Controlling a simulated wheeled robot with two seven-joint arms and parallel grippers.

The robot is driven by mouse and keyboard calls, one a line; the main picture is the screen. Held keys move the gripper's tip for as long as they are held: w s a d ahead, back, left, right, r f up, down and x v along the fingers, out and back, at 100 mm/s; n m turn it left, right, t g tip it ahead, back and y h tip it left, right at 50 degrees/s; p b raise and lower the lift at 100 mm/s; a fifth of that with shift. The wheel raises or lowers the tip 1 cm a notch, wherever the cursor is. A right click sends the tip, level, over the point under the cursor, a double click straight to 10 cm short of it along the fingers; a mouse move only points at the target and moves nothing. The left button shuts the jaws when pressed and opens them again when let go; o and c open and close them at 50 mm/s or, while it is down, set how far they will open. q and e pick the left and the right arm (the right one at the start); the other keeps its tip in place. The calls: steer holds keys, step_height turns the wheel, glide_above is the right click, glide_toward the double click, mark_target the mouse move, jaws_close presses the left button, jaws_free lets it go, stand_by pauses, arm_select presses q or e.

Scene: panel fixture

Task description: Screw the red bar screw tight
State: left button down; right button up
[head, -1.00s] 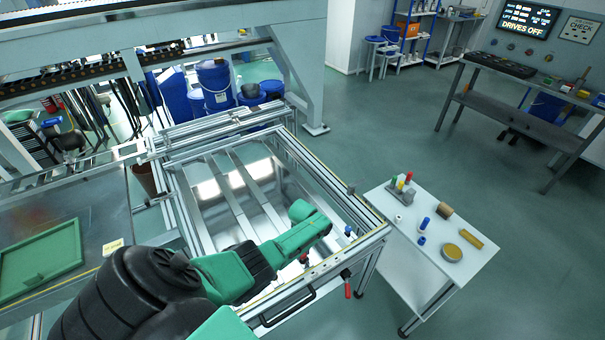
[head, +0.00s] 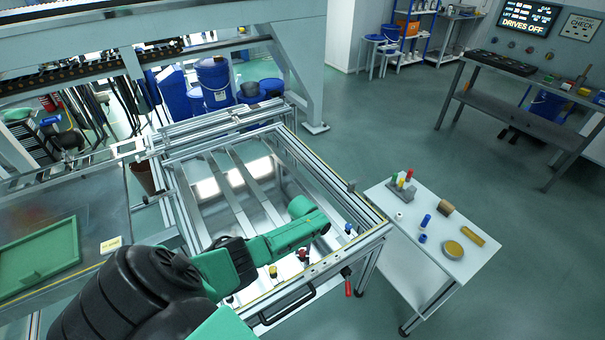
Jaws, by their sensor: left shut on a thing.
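My left arm (head: 280,240) reaches in from the left over the near edge of the panel frame (head: 370,235). The red bar screw (head: 303,256) shows as a small red and dark shape just below my wrist, on the near part of the frame. My left gripper (head: 304,251) is small and mostly hidden under the wrist; it is shut at the red bar screw. The jaws' exact hold on the bar cannot be made out. A yellow-topped screw (head: 272,270) stands to its left and a blue one (head: 348,228) to its right. My right gripper is not in view.
A red-gripped handle (head: 348,288) and a black bar handle (head: 288,304) are on the frame's near side. A white side table (head: 420,275) with small coloured parts stands to the right. Open floor lies beyond it.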

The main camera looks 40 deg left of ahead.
mark_target(302, 252)
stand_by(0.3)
arm_select(q)
steer(key=c, duration=0.6)
jaws_free()
step_height(302, 252, up, 6)
steer(key=shift+f+p, duration=0.2)
steer(key=shift+p, duration=0.75)
step_height(302, 252, up, 9)
